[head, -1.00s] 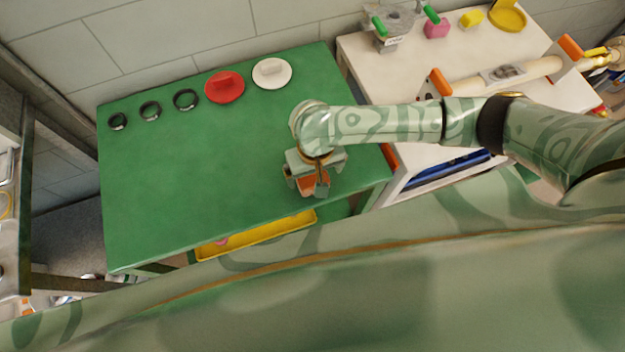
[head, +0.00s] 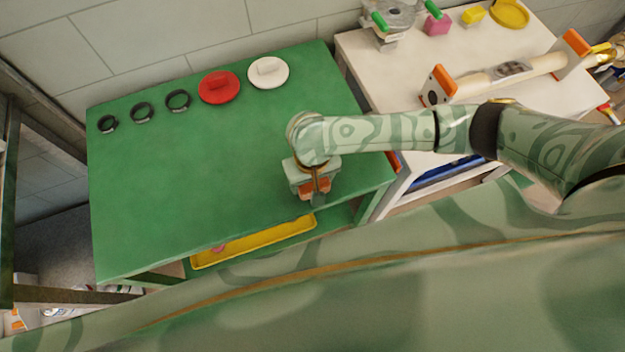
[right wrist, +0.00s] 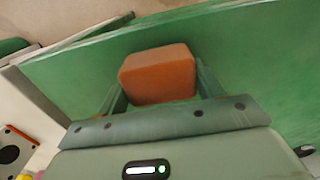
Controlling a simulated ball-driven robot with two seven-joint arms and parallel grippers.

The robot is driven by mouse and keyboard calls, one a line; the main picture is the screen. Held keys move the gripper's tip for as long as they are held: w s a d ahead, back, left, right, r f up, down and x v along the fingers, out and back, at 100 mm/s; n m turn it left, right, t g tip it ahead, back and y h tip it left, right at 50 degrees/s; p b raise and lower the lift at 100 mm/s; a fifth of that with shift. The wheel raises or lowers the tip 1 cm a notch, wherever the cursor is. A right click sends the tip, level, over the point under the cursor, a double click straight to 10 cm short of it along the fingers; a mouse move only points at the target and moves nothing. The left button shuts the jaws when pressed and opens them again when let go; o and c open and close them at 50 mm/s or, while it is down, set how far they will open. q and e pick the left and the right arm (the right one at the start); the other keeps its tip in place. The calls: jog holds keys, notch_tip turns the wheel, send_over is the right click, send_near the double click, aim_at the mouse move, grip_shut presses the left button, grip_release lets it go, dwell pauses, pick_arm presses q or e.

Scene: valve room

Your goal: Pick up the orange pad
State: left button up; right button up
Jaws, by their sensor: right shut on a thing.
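The orange pad (right wrist: 158,74) sits between the fingers of my right gripper (right wrist: 158,88) in the right wrist view. In the head view the pad (head: 317,184) shows as a small orange patch at my right gripper (head: 316,190), over the front right part of the green table (head: 200,200). The right gripper is shut on the pad. I cannot tell whether the pad still touches the table top. My left gripper is not in view.
A red disc (head: 219,88), a white disc (head: 268,72) and several dark rings (head: 178,100) lie along the table's back edge. A yellow tray (head: 250,246) is below the front edge. A white bench (head: 500,100) with a pipe stands right. The table's middle is clear.

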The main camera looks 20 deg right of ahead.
jog(key=r+p, duration=0.2)
jog(key=r, duration=0.1)
jog(key=r+p, duration=0.1)
jog(key=shift+s+d+r, duration=0.2)
jog(key=shift+s+r, duration=0.1)
jog(key=s+d+r+p, duration=0.6)
jog(key=s+r+p, duration=0.1)
jog(key=s, duration=0.4)
jog(key=shift+s+d+r, duration=0.2)
jog(key=shift+s+r, duration=0.15)
jog(key=shift+r, duration=0.3)
